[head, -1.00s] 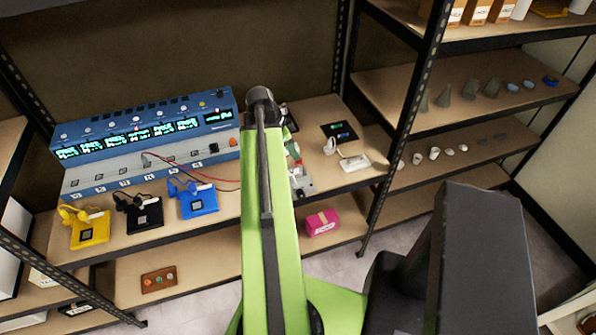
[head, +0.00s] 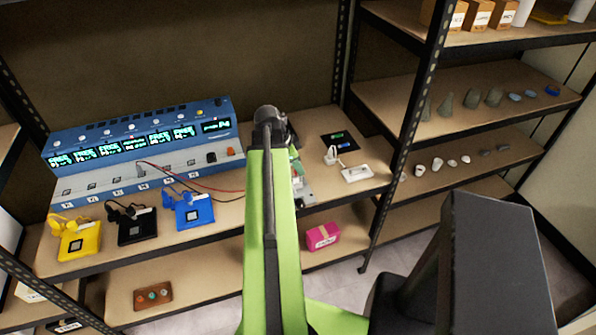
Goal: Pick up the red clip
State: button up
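I cannot make out a red clip for certain. A red lead (head: 215,186) and a black lead (head: 190,180) run right from the blue multi-display instrument (head: 110,184) along the shelf. Both pass out of sight behind my green arm, so their right ends are hidden. My arm reaches up over the workbench shelf to a dark joint. My gripper is hidden behind the arm, and its fingers do not show.
Yellow (head: 80,243), black (head: 137,228) and blue (head: 189,212) boards with clamps line the front left of the shelf (head: 225,212). A white device (head: 357,174) lies to the right. A pink box (head: 322,236) is on the shelf below. A dark rack post (head: 408,140) stands to the right of my arm.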

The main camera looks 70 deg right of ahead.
grip_shut()
